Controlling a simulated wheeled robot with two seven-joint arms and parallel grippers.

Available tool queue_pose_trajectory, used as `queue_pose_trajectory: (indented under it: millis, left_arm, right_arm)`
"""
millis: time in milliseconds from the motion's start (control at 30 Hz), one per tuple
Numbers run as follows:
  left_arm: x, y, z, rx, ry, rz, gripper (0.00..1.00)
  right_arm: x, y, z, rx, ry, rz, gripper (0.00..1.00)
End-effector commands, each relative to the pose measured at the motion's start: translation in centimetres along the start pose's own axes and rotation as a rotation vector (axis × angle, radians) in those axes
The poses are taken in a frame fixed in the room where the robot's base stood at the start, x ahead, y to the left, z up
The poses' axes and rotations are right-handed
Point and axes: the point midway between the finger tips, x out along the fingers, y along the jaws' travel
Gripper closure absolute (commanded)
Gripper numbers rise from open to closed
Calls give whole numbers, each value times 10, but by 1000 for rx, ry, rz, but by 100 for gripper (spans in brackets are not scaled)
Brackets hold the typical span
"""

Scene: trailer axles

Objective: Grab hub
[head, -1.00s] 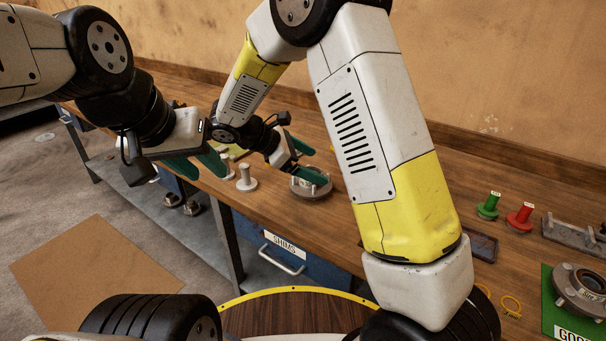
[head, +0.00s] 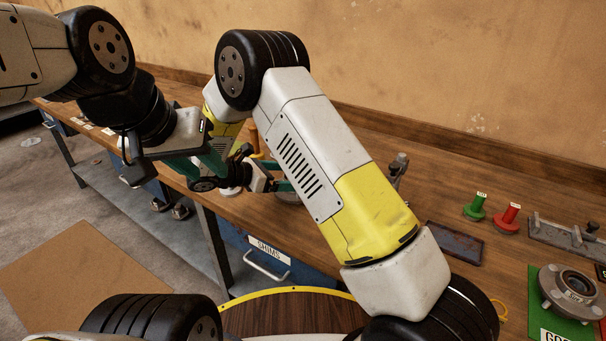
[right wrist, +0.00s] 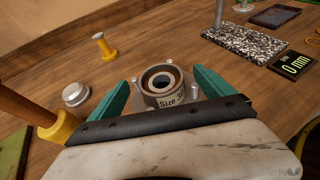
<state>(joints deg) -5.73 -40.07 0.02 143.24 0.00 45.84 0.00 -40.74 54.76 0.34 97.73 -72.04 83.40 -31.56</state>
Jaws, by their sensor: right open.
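Another hub (head: 570,292) lies on a green mat at the right.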

Motion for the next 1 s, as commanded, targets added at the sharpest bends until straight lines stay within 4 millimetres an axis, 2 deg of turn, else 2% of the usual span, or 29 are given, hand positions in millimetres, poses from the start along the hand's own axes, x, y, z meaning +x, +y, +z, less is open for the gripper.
queue_pose_trajectory:
  millis: [267,733,1000]
  left_arm:
    - [0,0,0,0,1,0,64]
    - [0,0,0,0,1,0,64]
    - [0,0,0,0,1,0,64]
  right_arm:
    - [1,2,-3,0,1,4,8]
    - [1,1,-2,0,2,4,100]
    - [0,2,1,4,-4,4,100]
